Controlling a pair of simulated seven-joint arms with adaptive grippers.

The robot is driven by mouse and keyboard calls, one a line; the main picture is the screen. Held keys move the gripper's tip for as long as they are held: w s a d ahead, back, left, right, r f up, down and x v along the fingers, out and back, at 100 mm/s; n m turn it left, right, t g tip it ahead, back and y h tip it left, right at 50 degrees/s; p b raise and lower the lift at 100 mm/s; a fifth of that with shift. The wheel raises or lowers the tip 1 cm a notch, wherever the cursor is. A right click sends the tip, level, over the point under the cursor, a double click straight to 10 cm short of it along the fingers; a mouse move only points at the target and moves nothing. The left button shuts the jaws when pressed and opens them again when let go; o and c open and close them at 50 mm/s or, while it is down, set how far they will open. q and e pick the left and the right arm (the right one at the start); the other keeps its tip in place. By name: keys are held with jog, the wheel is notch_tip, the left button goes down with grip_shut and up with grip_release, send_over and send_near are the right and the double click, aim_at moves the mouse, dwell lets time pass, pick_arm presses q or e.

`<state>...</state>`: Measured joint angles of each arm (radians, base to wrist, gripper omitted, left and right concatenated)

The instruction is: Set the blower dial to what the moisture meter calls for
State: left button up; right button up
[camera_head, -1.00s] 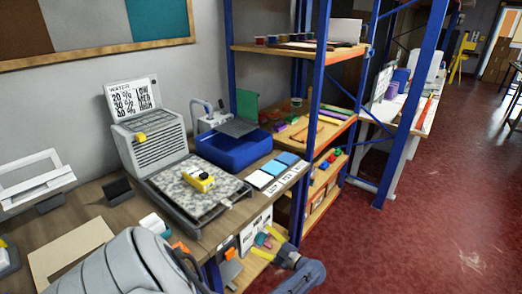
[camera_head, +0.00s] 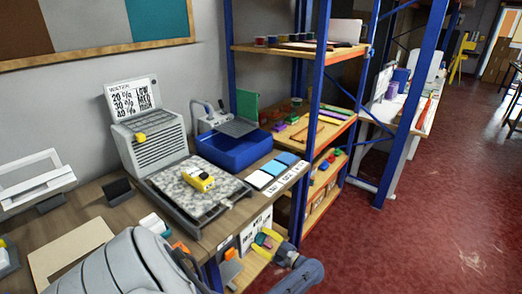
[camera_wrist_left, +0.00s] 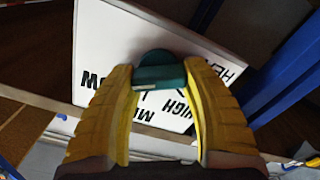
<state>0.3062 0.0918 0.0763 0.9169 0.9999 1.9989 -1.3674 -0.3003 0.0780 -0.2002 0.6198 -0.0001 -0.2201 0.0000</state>
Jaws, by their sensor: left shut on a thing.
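The yellow and black moisture meter (camera_head: 199,179) lies on a speckled rug (camera_head: 183,195) in a grey tray; its reading is too small to make out. The dial (camera_wrist_left: 160,72) is a teal knob on a white panel (camera_wrist_left: 105,40) below the bench edge. HEAT, LOW, MED and HIGH letters show there, partly covered. My left gripper (camera_head: 264,240) has its yellow fingers shut on the knob; they also show in the left wrist view (camera_wrist_left: 160,85). The knob's pointer setting is unclear. My right gripper is not in view.
A sign (camera_head: 132,98) headed WATER pairs 20, 30 and 40 % with LOW, MED and HIGH. It stands on the grey louvred blower (camera_head: 158,150). A blue shelf post (camera_head: 308,130) rises close to the gripper's right. Red floor lies clear beyond.

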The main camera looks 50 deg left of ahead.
pick_arm(q)
jog(key=shift+n, duration=0.3)
jog(key=n, duration=0.5)
jog(key=shift+s+f, duration=0.15)
jog(key=shift+s, duration=0.05)
jog(key=n, duration=0.7)
jog(key=shift+f, duration=0.2)
jog(key=n, duration=0.6)
jog(key=shift+f, duration=0.25)
jog(key=n, duration=0.5)
jog(key=shift+w+a, duration=0.1)
jog(key=shift+w, duration=0.05)
jog(key=shift+f+n, duration=0.1)
jog(key=shift+n, duration=0.2)
jog(key=o, duration=1.2)
